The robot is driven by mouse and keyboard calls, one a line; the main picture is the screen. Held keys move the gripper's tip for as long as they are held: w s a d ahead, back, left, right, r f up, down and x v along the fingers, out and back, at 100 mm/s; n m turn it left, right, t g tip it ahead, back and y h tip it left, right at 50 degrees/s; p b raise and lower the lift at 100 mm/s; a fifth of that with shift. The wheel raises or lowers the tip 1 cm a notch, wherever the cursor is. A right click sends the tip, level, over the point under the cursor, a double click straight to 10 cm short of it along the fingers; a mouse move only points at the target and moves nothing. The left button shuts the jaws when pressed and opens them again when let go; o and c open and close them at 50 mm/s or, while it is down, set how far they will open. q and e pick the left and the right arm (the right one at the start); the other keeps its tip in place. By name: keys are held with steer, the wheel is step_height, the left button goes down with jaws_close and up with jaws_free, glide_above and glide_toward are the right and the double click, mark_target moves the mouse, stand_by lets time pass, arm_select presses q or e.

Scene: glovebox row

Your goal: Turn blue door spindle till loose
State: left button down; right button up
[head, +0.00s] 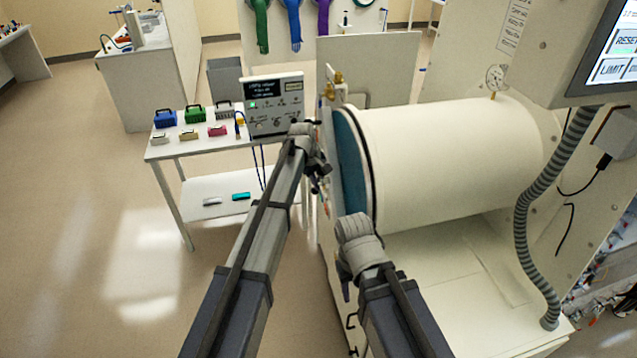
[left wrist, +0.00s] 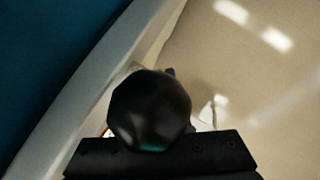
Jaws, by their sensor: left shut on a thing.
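The blue door (head: 349,165) is the teal round face on the near-left end of the white cylinder, and it looks shut against the rim. In the left wrist view its dark blue surface (left wrist: 45,50) fills the upper left. My left gripper (head: 319,178) is at the door's front, shut on the spindle's black knob (left wrist: 150,108). The knob sits right at the jaws and hides the fingertips and what lies behind it. In the head view the spindle is hidden by my gripper. My right arm is low in front of the cylinder; its fingers cannot be made out clearly.
The white cylinder (head: 455,150) stands right of the door above a pale ledge (head: 450,262). A white side table (head: 170,152) with small coloured boxes and a control panel (head: 273,105) stands left. A grey hose (head: 522,225) hangs at right. The left floor is clear.

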arm_select(q)
steer(key=shift+w, duration=0.1)
stand_by(0.7)
steer(key=shift+w+g, duration=0.25)
steer(key=shift+g, duration=0.45)
steer(key=shift+g+h, duration=0.4)
steer(key=shift+g, duration=0.2)
steer(key=shift+f+n+g+h+b, duration=0.15)
steer(key=shift+n+g+h+b, duration=0.2)
steer(key=shift+g, duration=0.45)
steer(key=shift+s+g, duration=0.3)
steer(key=shift+g, duration=0.2)
steer(key=c, duration=1.2)
jaws_free()
steer(key=shift+o, duration=0.2)
